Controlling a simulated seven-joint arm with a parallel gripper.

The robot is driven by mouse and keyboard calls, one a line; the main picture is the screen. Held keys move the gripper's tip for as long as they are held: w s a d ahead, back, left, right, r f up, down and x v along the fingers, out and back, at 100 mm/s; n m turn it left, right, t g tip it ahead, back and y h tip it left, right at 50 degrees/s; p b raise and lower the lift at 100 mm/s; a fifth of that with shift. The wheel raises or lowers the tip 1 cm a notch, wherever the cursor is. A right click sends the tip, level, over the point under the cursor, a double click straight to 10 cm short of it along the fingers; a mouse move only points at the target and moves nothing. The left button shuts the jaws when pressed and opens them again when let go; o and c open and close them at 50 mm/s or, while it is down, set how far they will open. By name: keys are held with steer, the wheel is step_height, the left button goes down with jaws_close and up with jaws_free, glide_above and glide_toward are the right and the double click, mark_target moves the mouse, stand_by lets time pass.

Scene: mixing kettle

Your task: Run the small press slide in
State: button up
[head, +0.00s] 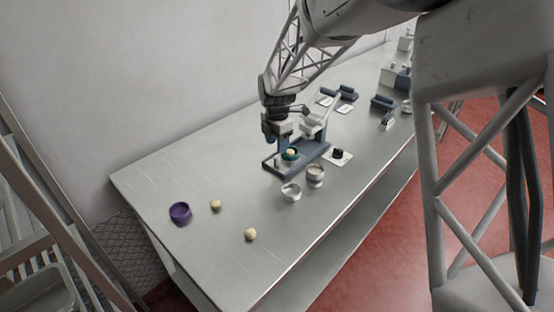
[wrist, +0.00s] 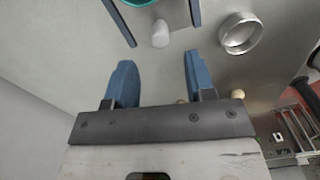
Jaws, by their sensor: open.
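The small press (head: 309,152) has a blue-grey base with a raised rear part, and it stands mid-table in the head view. A teal dish (head: 290,155) with a pale ball in it sits on the press; part of the dish shows at the top of the wrist view (wrist: 138,2). A short white knob (wrist: 160,34) stands between two dark blue rails at the front of the press. My gripper (wrist: 157,65) is open and empty, its blue fingers pointing toward the knob but apart from it. In the head view my gripper (head: 278,138) hangs over the press's left end and partly hides it.
A metal cup (head: 315,177) and a pale ring-like bowl (head: 291,193) stand in front of the press. A purple bowl (head: 180,212) and two pale balls (head: 215,205) (head: 250,234) lie on the near table. A dark knob on a white card (head: 338,156) is to the right. Other devices stand farther back.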

mark_target(277, 158)
steer(key=shift+f, duration=3.5)
jaws_close()
